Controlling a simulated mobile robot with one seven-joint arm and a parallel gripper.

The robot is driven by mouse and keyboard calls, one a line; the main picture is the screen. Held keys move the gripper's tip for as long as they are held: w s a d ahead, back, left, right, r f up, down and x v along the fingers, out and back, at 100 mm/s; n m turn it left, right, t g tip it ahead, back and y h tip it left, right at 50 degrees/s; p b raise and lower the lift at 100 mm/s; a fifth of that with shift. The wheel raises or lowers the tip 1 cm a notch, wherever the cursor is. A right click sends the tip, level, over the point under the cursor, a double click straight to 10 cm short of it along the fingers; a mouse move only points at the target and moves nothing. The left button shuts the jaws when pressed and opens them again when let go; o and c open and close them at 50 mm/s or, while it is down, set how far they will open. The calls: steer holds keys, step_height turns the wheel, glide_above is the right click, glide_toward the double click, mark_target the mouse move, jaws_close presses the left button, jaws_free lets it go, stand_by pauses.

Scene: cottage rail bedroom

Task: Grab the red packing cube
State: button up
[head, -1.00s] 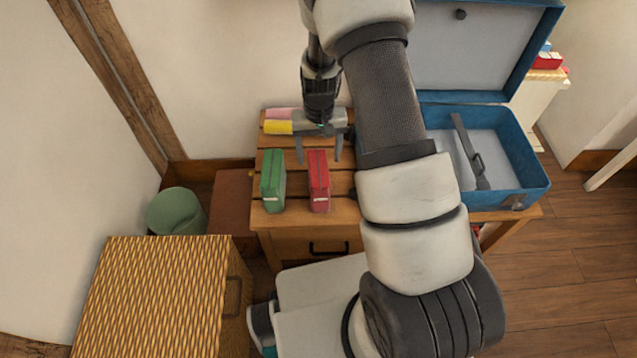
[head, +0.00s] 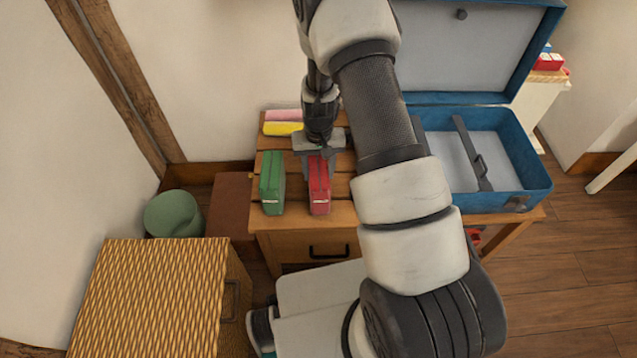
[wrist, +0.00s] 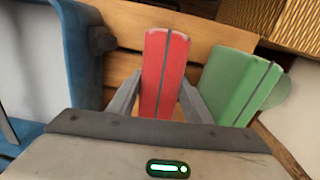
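The red packing cube (head: 319,190) stands upright on the slatted wooden table top, to the right of the green packing cube (head: 272,185). My gripper (head: 319,172) is down over the red cube's far part, with one finger on each side. In the wrist view the red cube (wrist: 164,75) sits between the two fingers (wrist: 160,92), which lie against its sides with no clear gap. The green cube (wrist: 236,85) stands beside it, close to one finger. The red cube still appears to rest on the table.
Pink (head: 284,115) and yellow (head: 283,129) cubes lie behind on the table. An open blue suitcase (head: 540,190) stands to the right of my arm. A woven basket (head: 150,300) and a green bin (head: 175,214) are at the left.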

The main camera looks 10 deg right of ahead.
jaws_close()
steer(key=shift+r, duration=0.1)
